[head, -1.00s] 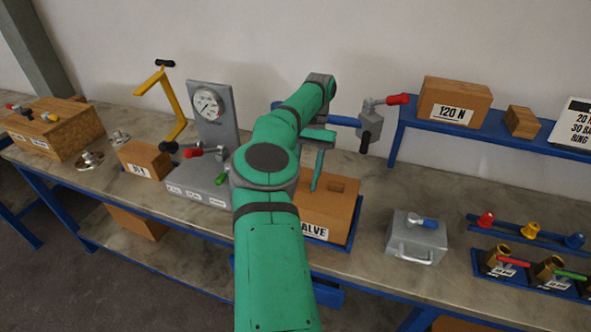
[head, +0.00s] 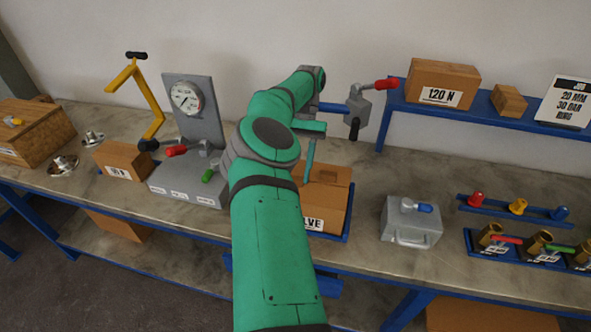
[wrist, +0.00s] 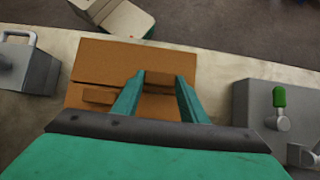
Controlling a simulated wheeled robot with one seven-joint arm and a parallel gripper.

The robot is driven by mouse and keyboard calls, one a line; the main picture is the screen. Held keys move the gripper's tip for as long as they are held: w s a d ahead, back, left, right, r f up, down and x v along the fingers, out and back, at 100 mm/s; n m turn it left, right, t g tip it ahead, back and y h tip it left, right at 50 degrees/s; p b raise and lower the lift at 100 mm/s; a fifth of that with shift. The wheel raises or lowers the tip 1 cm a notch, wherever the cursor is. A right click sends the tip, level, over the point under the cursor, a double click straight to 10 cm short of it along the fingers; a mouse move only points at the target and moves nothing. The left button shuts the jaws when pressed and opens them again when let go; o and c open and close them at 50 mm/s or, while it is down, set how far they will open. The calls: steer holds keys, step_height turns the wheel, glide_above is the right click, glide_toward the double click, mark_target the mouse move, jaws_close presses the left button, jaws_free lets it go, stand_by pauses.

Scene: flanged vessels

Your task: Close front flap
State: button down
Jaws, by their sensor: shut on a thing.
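The brown cardboard box (head: 332,200) with a "VALVE" label stands on the bench, partly hidden behind my arm in the head view. In the wrist view its broad front panel (wrist: 120,62) lies beyond my fingers. My gripper (wrist: 158,84) is at the top of the box, with one green finger on each side of a darker brown flap piece (wrist: 160,79). The fingers are shut on that piece. In the head view my gripper (head: 309,175) points down at the box top. The exact angle of the front flap is hard to tell.
A grey case (head: 411,221) with a handle stands right of the box. A gauge stand (head: 190,185) with red and green levers is close on the left. A blue shelf (head: 395,105) stands behind. Bare bench lies between box and case.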

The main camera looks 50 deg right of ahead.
steer(key=c, duration=1.1)
jaws_free()
steer(key=shift+a+f, duration=0.1)
steer(key=shift+f, duration=0.15)
steer(key=shift+r, duration=0.15)
steer(key=shift+r, duration=1.5)
steer(key=shift+s+a+r, duration=1.5)
steer(key=shift+s+r, duration=0.15)
steer(key=shift+s, duration=0.1)
steer(key=shift+s+a+r, duration=1.5)
steer(key=shift+s+r, duration=0.15)
steer(key=shift+s, duration=0.15)
steer(key=shift+s+a+r, duration=1.5)
steer(key=shift+s+r, duration=0.15)
steer(key=shift+s, duration=0.1)
